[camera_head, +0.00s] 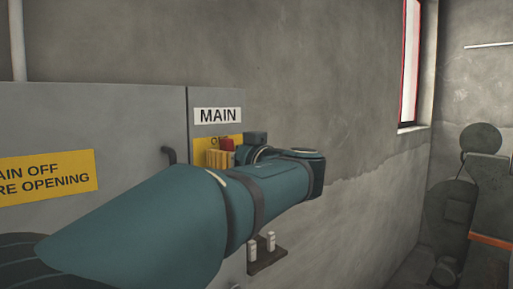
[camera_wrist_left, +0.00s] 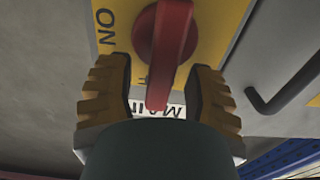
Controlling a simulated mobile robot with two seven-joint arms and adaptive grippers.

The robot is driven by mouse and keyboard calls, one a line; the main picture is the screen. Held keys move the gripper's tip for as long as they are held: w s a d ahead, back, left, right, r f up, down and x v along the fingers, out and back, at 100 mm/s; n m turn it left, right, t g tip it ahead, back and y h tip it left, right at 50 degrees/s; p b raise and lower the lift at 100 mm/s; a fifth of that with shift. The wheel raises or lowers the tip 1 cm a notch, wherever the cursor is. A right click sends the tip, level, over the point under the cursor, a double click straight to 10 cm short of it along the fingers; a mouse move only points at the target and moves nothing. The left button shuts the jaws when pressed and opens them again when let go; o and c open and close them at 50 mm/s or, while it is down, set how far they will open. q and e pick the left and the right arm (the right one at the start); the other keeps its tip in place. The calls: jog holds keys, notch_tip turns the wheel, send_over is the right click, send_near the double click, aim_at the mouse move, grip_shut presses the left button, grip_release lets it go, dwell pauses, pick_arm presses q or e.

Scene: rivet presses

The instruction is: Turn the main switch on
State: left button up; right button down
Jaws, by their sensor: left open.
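The main switch is a red rotary handle (camera_wrist_left: 166,45) on a yellow plate (camera_wrist_left: 222,22), below the "MAIN" label (camera_head: 217,115) on the grey cabinet. In the left wrist view the handle's long end points down toward the label. "ON" is printed to its left; other lettering is mostly hidden behind the handle. My left gripper (camera_wrist_left: 158,75) is open, with its ridged yellow fingers on either side of the handle and a gap showing on each side. In the head view my arm and gripper (camera_head: 220,158) hide much of the switch. My right gripper is out of view.
A dark bent cabinet handle (camera_head: 168,156) juts out left of the switch. A small bracket with light pegs (camera_head: 262,250) sits below my forearm. A yellow warning sign (camera_head: 45,176) is on the cabinet door. The concrete wall (camera_head: 320,80) lies behind; dark machinery (camera_head: 470,200) stands at right.

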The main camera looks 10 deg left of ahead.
pick_arm(q)
jog(key=shift+a, duration=0.1)
jog(key=shift+c, duration=0.4)
grip_shut()
jog(key=m+b, duration=0.2)
jog(key=m, duration=0.1)
jog(key=shift+w+d+f+m, duration=0.2)
jog(key=shift+w+m, duration=0.1)
jog(key=shift+w, duration=0.1)
jog(key=shift+w+d+f+m+p, duration=0.1)
jog(key=shift+w+d+f+m, duration=0.2)
jog(key=shift+m, duration=2.1)
jog(key=shift+w+d+f+m+p, duration=0.15)
jog(key=shift+f+m, duration=0.3)
jog(key=shift+m, duration=1.95)
jog(key=shift+w+d+f+m+p, duration=0.15)
jog(key=shift+w+f+m, duration=0.15)
jog(key=shift+m, duration=2.1)
jog(key=shift+f, duration=0.1)
